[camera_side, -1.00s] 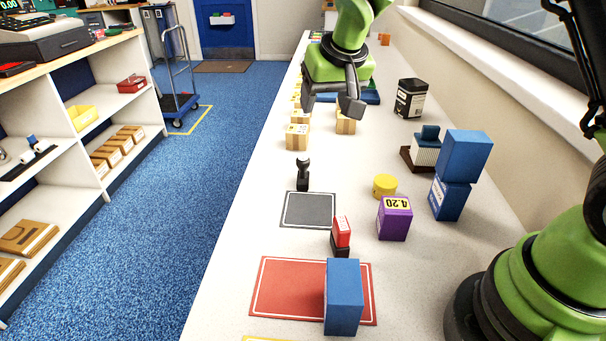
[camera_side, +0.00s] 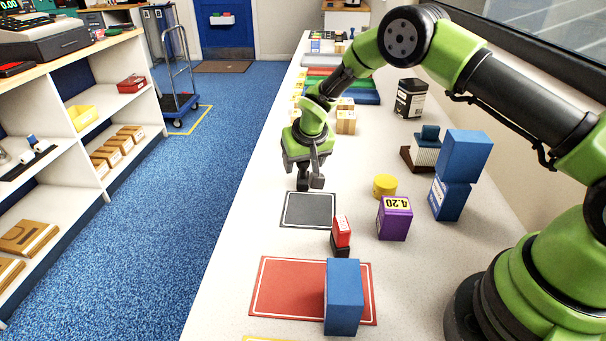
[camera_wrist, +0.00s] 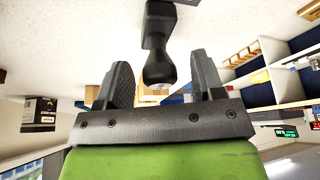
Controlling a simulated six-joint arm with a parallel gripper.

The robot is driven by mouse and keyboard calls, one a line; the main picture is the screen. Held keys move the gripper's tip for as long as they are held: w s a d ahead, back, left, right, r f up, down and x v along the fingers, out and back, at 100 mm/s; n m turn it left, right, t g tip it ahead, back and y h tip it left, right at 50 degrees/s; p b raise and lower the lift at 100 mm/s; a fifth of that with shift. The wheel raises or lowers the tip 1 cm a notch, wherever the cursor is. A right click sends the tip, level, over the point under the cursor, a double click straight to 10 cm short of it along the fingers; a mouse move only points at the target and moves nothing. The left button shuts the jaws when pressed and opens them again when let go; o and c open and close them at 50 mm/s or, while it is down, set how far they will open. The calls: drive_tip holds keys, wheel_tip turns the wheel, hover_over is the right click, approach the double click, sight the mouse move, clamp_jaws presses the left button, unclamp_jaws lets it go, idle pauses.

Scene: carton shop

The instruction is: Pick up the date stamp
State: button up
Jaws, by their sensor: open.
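A black stamp with a round knob handle (camera_wrist: 157,65) stands on the counter, in the wrist view between my two fingers. In the side view its dark base (camera_side: 303,185) shows below my gripper (camera_side: 305,173), which hides the handle. My gripper (camera_wrist: 163,82) is open, pointing down around or just over the handle; I cannot tell whether a finger touches it. A second stamp, red with a black base (camera_side: 341,234), stands nearer the camera. I see no marking that says which one is the date stamp.
A grey mat (camera_side: 309,210) lies just in front of the black stamp. A red mat (camera_side: 285,287) holds a blue box (camera_side: 343,298). A purple box (camera_side: 394,218), a yellow tub (camera_side: 384,185) and stacked blue boxes (camera_side: 464,157) stand to the right. Small cartons (camera_side: 346,118) stand behind.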

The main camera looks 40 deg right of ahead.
drive_tip(key=shift+x, duration=1.15)
drive_tip(key=c, duration=1)
